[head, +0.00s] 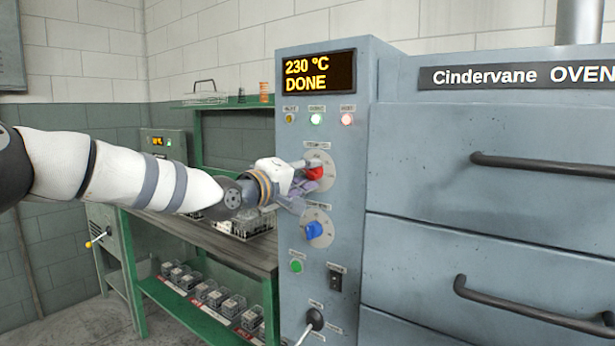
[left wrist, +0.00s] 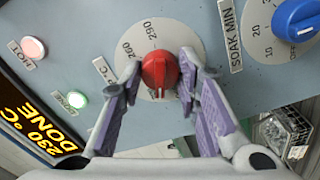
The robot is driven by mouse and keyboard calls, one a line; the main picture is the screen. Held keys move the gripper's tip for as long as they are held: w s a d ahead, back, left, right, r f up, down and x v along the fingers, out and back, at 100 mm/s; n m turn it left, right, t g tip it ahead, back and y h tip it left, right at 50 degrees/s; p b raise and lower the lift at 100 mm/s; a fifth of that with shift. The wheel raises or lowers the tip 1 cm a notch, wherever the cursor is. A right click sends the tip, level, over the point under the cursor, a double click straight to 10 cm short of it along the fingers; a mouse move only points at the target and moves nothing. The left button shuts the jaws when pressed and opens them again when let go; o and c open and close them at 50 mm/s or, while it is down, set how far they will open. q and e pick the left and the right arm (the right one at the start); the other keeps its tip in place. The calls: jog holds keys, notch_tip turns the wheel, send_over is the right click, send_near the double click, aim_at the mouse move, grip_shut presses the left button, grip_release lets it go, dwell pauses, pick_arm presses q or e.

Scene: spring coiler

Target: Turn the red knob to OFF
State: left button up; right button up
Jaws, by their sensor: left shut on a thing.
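The red knob (head: 314,173) sits on a round pale dial on the upper part of the blue-grey oven panel. It also shows in the left wrist view (left wrist: 160,70), where the dial marks 260 and 290 are readable and an OFF mark is not. My left gripper (head: 308,180) reaches it from the left, and its two purple-padded fingers are shut on the knob from either side. The fingers hide part of the dial. I cannot tell exactly which mark the knob points to. My right gripper is not in view.
The blue knob (head: 314,230) is just below on the SOAK MIN dial. The display (head: 318,73) reads 230 ºC DONE. A green button (head: 296,266), a black switch (head: 336,281) and a lever (head: 314,320) are lower down. Oven drawer handles (head: 540,165) stick out at right. A green workbench (head: 200,235) stands left.

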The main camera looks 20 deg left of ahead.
pick_arm(q)
jog(key=n, duration=0.3)
jog(key=shift+f, duration=0.15)
jog(key=shift+n+b, duration=0.5)
jog(key=shift+n, duration=1.1)
jog(key=shift+r, duration=0.25)
jog(key=o, duration=1.2)
jog(key=shift+d, duration=0.1)
jog(key=shift+c, duration=0.2)
jog(key=v, duration=1.2)
